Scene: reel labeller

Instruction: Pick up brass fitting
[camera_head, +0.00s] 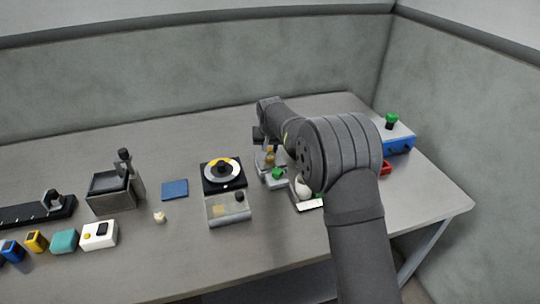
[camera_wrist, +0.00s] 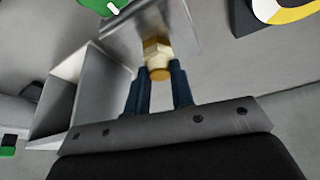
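The brass fitting (camera_wrist: 157,56) is a small gold piece with a paler hex-shaped part, seen beyond and between my fingertips in the wrist view. It also shows in the head view (camera_head: 270,157), just beside the end of my arm, above a grey metal holder. My gripper (camera_wrist: 159,72) has two dark fingers, one on each side of the fitting and very close to it. Whether both fingers press on it is not clear. In the head view my gripper (camera_head: 264,146) is small and partly hidden by my own arm.
A grey metal holder (camera_wrist: 88,88) stands close by on the left in the wrist view. A green-topped part (camera_head: 278,174) and a white rounded object (camera_head: 303,187) are near my arm. The reel device (camera_head: 209,182) stands to the left.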

